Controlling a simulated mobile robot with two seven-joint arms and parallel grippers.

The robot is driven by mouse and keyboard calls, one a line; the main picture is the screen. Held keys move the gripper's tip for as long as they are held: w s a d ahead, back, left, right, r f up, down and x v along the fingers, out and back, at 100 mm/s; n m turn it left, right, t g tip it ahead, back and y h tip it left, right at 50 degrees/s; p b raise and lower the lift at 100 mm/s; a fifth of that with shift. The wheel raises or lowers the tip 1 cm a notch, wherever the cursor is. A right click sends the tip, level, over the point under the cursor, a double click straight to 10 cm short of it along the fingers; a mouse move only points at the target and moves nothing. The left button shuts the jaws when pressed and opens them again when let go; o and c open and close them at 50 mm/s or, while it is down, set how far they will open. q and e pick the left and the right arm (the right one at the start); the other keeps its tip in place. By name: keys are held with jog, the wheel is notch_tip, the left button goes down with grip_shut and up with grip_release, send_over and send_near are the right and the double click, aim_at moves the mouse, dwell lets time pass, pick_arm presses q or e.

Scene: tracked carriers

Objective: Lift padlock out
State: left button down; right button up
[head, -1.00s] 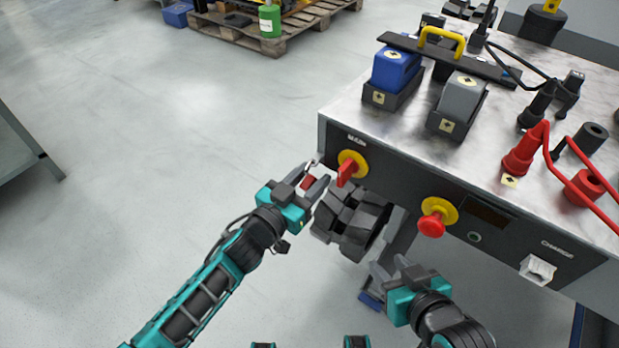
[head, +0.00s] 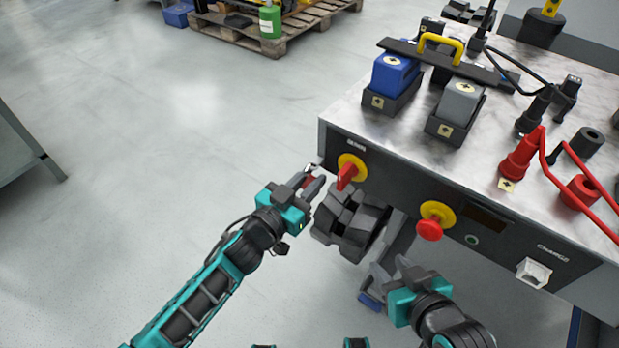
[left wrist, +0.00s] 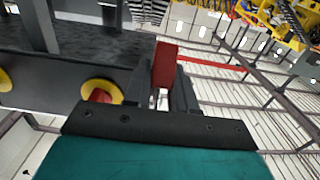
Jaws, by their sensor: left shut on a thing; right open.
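My left gripper (head: 313,182) is shut on a small red block, which looks like the padlock (head: 309,181). In the left wrist view the red padlock (left wrist: 165,64) stands between the two dark fingers. Its shackle cannot be made out for certain. The gripper is just left of the red rotary switch (head: 346,176) on its yellow plate, on the bench's front panel. In the head view the padlock appears apart from the switch handle. My right gripper (head: 388,273) is open and empty, low in front of the bench.
The bench (head: 385,135) carries a blue block (head: 391,74), a grey block (head: 460,102) and red cable plugs (head: 522,158). A red stop button (head: 429,230) sits on the front panel. The floor to the left is clear. A pallet (head: 278,40) stands at the back.

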aim_at(305, 175)
pick_arm(q)
jog(key=shift+w+d+r+p, duration=0.1)
jog(key=shift+r+p, duration=0.45)
jog(key=shift+r, duration=0.3)
jog(key=shift+w+d+r+p, duration=0.1)
jog(key=shift+r+p, duration=0.4)
jog(key=shift+r, duration=0.35)
jog(key=shift+s+a+p, duration=0.3)
jog(key=shift+s+p, duration=0.1)
jog(key=shift+s, duration=0.05)
jog(key=shift+f+p+v, duration=0.2)
jog(key=shift+p+v, duration=0.1)
jog(key=shift+v, duration=0.55)
jog(key=shift+f+p+v, duration=0.2)
jog(key=shift+p+v, duration=0.1)
jog(key=shift+v, duration=0.6)
jog(key=shift+s+a, duration=0.1)
jog(key=shift+a, duration=0.05)
